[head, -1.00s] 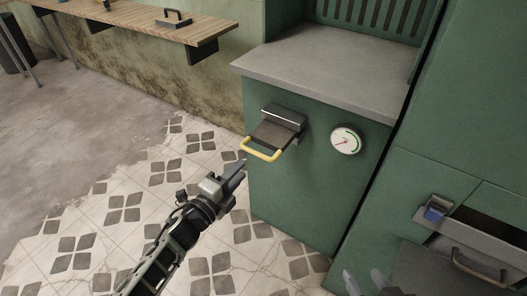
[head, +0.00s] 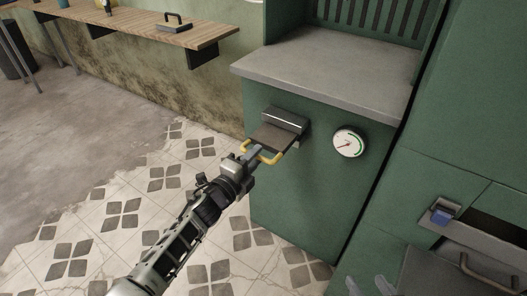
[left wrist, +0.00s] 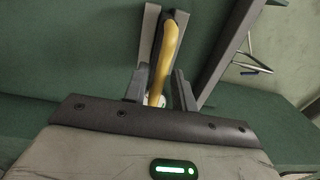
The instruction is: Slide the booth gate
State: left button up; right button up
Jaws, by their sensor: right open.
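The gate plate (head: 268,139) is a dark flat slide with a yellow U-shaped handle (head: 276,158), sticking out of a metal housing (head: 286,119) on the green booth front. My left gripper (head: 255,153) is at the handle in the head view. In the left wrist view my left gripper (left wrist: 160,88) is open, with its two dark fingers on either side of the yellow handle bar (left wrist: 165,50). A gap shows beside the bar, so the grip is not closed. My right gripper (head: 368,287) shows only its fingertips at the bottom edge, apart and away from the gate.
A round gauge (head: 349,142) sits on the booth front right of the housing. A grey counter (head: 335,70) overhangs above. At lower right is an opening with a blue-tipped part (head: 440,215) and a metal handle (head: 487,272). The tiled floor left of the booth is clear.

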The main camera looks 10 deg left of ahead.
aim_at(265, 147)
pick_arm(q)
grip_shut()
jog(key=shift+b+x, duration=1.9)
jog(key=shift+x, duration=1.55)
jog(key=shift+o, duration=1.6)
grip_release()
